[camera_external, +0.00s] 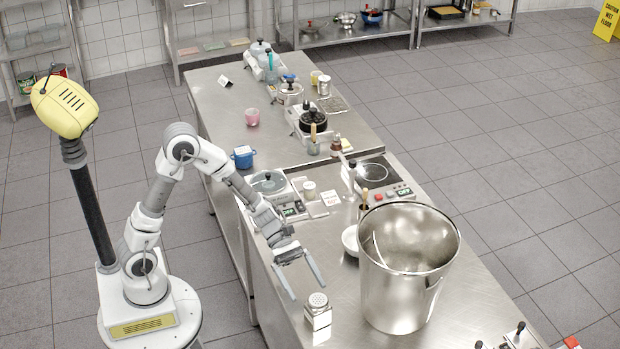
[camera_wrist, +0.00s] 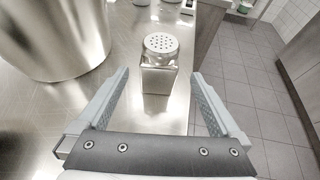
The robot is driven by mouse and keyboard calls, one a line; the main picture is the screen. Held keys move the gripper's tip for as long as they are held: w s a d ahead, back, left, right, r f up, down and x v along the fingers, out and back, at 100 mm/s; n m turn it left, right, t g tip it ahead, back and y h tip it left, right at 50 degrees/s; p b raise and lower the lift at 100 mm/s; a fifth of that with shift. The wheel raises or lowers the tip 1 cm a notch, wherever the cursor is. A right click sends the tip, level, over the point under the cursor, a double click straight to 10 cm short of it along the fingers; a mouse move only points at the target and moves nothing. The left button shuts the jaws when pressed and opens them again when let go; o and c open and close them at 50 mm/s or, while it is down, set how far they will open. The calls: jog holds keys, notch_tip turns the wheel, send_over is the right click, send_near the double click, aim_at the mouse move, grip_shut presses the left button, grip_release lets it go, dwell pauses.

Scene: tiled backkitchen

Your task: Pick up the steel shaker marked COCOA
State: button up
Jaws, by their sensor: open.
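A steel shaker (camera_external: 318,313) with a perforated domed top stands upright on the steel counter near its front left edge. It also shows in the wrist view (camera_wrist: 158,66), centred ahead of the fingers. No COCOA marking is readable on it in either view. My gripper (camera_external: 304,286) is open and empty, its fingers pointing down toward the shaker. In the wrist view my gripper (camera_wrist: 159,92) has one finger on each side of the line to the shaker. The shaker appears just beyond the fingertips, and I see no contact.
A large steel pot (camera_external: 408,285) stands close right of the shaker, with a white bowl (camera_external: 350,240) behind it. The counter edge lies just left of the shaker, with floor beyond.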

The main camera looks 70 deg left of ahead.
aim_at(324, 318)
jog(key=b+x, duration=0.1)
jog(key=x, duration=0.6)
jog(key=shift+d+f, duration=0.15)
jog(key=shift+d, duration=0.1)
jog(key=c, duration=1.5)
